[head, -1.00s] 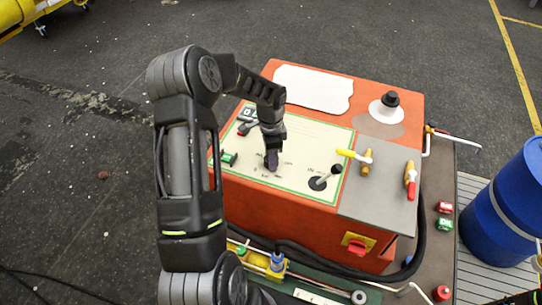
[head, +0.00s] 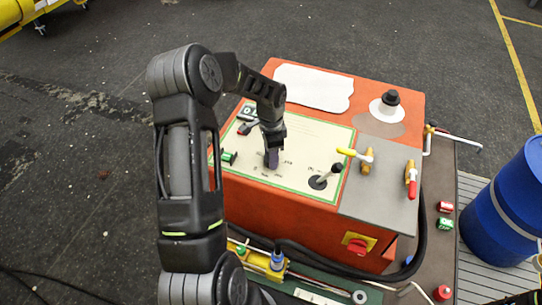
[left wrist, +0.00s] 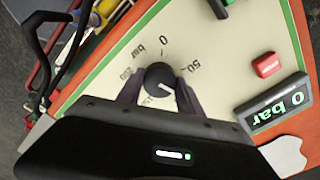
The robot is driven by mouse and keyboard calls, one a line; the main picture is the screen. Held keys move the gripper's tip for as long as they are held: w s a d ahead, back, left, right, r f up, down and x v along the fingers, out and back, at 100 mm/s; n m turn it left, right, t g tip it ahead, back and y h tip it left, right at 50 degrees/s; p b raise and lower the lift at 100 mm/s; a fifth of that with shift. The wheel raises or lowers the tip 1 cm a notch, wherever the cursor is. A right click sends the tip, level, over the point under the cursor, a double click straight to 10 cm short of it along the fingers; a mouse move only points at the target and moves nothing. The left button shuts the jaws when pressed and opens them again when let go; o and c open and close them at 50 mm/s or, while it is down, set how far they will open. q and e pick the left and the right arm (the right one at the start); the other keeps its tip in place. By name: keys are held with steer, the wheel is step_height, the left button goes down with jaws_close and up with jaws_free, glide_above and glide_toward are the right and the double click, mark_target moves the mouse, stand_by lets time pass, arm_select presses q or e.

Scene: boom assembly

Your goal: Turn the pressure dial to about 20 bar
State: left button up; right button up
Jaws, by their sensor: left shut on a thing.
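The pressure dial (left wrist: 160,78) is a black round knob with a pale pointer mark, on a cream panel (left wrist: 215,58) with printed numbers and "bar". In the left wrist view the mark points to the lower right of that picture. My left gripper (left wrist: 160,92) is shut on the knob, one finger on each side. In the head view my left gripper (head: 271,160) reaches down to the panel and hides the knob. A digital display (left wrist: 275,105) beside the dial reads "0 bar". Some scale numbers are hidden by the gripper.
A black-knobbed lever (head: 331,173) stands right of the dial. A red switch (head: 243,130) and a green button (head: 229,158) lie to its left. Yellow-handled (head: 354,154) and red-handled (head: 411,186) valves sit farther right. A blue barrel (head: 510,210) stands beyond.

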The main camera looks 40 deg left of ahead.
arm_select(q)
steer(key=n+b, duration=0.2)
steer(key=n, duration=0.1)
steer(key=shift+f+n, duration=0.15)
steer(key=shift+n, duration=0.15)
steer(key=n+b, duration=0.3)
steer(key=n, duration=0.2)
steer(key=n+b, duration=0.1)
steer(key=n, duration=0.8)
stand_by(0.4)
steer(key=o, duration=1.4)
